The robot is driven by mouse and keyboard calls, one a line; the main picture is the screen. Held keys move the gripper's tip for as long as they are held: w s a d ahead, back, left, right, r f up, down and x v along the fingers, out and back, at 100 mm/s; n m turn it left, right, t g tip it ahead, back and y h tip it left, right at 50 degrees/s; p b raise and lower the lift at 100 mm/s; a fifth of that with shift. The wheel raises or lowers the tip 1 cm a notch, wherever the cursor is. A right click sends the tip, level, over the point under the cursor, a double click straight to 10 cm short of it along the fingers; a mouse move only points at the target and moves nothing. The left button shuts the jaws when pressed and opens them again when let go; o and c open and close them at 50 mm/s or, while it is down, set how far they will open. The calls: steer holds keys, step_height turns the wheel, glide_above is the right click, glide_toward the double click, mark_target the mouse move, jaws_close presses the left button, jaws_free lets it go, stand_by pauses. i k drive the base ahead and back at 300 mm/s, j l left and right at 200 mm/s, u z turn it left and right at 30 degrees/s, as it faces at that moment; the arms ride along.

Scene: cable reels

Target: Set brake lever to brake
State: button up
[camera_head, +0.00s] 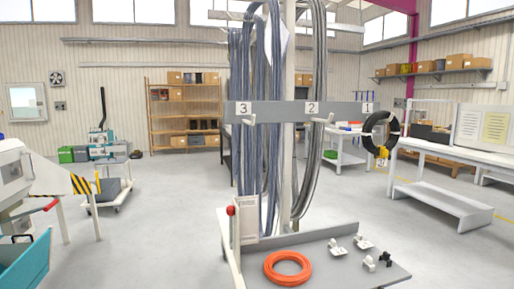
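A lever with a red knob (231,210) stands upright at the left front of the cable rack's base, beside a pale box (246,219). It looks like the brake lever. Any brake marking on it is too small to read. A red-tipped handle (50,205) also shows on the machine at the far left. My gripper is not in view.
The grey base tray (330,262) of the rack holds an orange cable coil (287,268) and several small fittings. A workbench (440,148) stands right. Floor between rack and left machine is clear.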

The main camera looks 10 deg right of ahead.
mark_target(230, 210)
steer(key=i+l, duration=0.35)
steer(key=i, duration=0.2)
steer(key=i+l, duration=0.35)
steer(key=i, duration=0.15)
steer(key=i+l, duration=0.35)
steer(key=i, duration=0.2)
steer(key=j+u, duration=0.1)
steer(key=j, duration=0.35)
steer(key=i+j, duration=0.1)
steer(key=j, duration=0.35)
steer(key=j+u, duration=0.15)
steer(key=j, duration=0.3)
steer(key=i+j+u, duration=0.1)
steer(key=j, duration=0.35)
steer(key=i+j, duration=0.1)
steer(key=j, duration=0.35)
steer(key=i+j+u, duration=0.15)
steer(key=j, duration=0.3)
steer(key=k, duration=0.05)
